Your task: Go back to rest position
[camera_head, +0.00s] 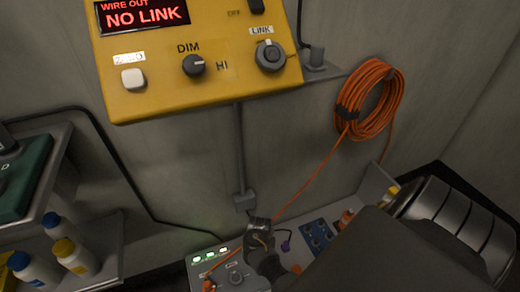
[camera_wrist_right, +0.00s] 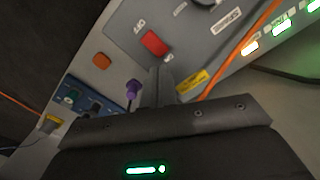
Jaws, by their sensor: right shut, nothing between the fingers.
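My right arm comes in from the lower right in the head view, with its dark gripper (camera_head: 262,254) low beside a grey box with lit green lamps (camera_head: 228,270). In the right wrist view the gripper's fingers (camera_wrist_right: 156,86) are together with nothing between them. They are close over the grey panel, beside a purple plug (camera_wrist_right: 132,90) and a yellow label (camera_wrist_right: 191,80); contact cannot be told. My left gripper is not in view.
A yellow control box (camera_head: 150,75) on the wall reads "WIRE OUT NO LINK". An orange cable coil (camera_head: 368,98) hangs right of it, one strand running down toward my right gripper. Bottles (camera_head: 75,257) stand on a left shelf. A blue panel (camera_head: 318,235) is right of the gripper.

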